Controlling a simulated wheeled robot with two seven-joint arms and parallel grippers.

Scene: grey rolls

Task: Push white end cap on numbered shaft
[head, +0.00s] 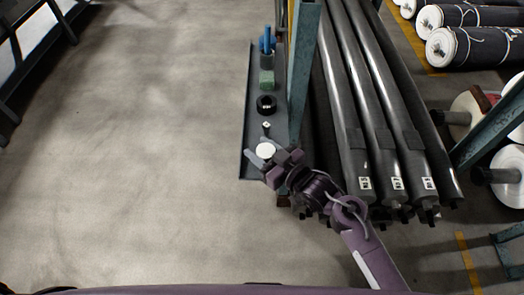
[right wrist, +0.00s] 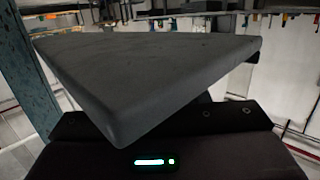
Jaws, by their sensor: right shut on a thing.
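A white round end cap (head: 265,151) is held in my right gripper (head: 267,158), over the near end of a narrow grey shelf. The gripper is shut on it. Several long dark rolls lie side by side to the right. White number labels, too small to read, sit near the front ends of the left roll (head: 352,140), the middle roll (head: 385,140) and the right roll (head: 416,145), where short dark shaft ends stick out. The cap is left of these ends, apart from them. The right wrist view shows no cap. My left gripper is not in view.
The grey shelf (head: 250,135) holds a black ring (head: 266,105), a green block (head: 267,79) and blue items (head: 267,42). A blue-green post (head: 302,65) stands between shelf and rolls. White-ended rolls (head: 437,50) lie at the right. Floor at left is clear.

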